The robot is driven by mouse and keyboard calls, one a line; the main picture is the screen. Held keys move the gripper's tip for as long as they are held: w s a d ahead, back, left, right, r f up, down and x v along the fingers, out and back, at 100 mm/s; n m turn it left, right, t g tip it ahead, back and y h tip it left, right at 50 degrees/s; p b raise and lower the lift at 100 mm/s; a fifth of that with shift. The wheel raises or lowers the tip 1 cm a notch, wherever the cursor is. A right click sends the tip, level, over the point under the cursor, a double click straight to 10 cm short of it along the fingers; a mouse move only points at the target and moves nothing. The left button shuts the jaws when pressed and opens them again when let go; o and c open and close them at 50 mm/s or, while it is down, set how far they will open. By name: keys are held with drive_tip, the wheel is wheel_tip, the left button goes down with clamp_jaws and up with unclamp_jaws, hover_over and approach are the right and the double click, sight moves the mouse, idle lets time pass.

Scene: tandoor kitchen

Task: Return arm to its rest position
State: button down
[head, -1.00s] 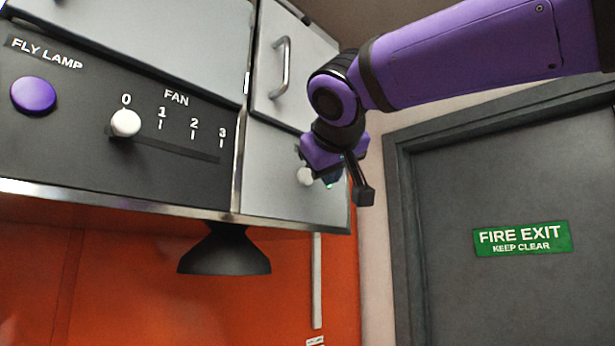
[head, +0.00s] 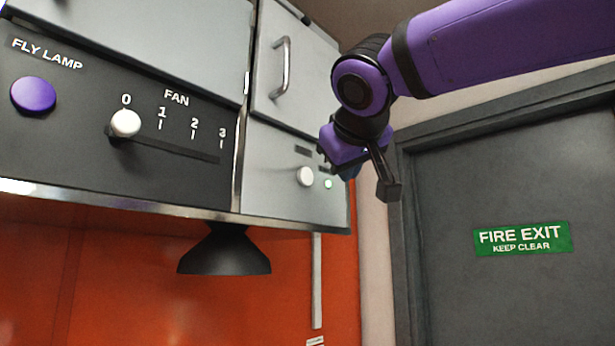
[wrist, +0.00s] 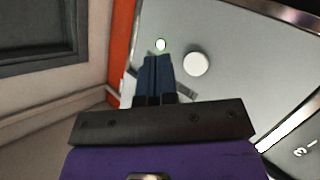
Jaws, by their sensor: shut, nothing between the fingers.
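My purple arm reaches in from the upper right in the head view. My gripper (head: 349,172) hangs in front of the right end of the panel and points away from me. In the wrist view its two dark blue fingers (wrist: 155,76) lie together, shut and empty. A white round knob (head: 305,176) and a small lit green light (head: 328,184) show on the panel just left of my gripper. In the wrist view the knob (wrist: 196,63) is right of the fingertips and the green light (wrist: 160,45) is just beyond them; I see no contact.
The fan slider (head: 126,123) is at 0, right of the purple fly lamp button (head: 33,95). A cabinet handle (head: 281,68) is above the knob. A black lamp shade (head: 225,252) hangs below the panel. The grey fire exit door (head: 470,190) is at the right.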

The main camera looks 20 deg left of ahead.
idle(0.3)
drive_tip(key=d+f+m+g+h, duration=0.25)
drive_tip(key=d+f, duration=0.65)
drive_tip(key=d, duration=0.5)
drive_tip(key=d+f+m+g+h, duration=0.1)
drive_tip(key=d+f+m+h, duration=0.2)
drive_tip(key=d+f, duration=0.85)
drive_tip(key=s+d+f+m+g, duration=0.4)
drive_tip(key=s+d+f+m, duration=0.1)
drive_tip(key=s+d+f, duration=1.2)
drive_tip(key=shift+s+d+f+g, duration=0.15)
drive_tip(key=shift+f+g, duration=0.05)
drive_tip(key=shift+g, duration=0.15)
drive_tip(key=shift+h, duration=0.25)
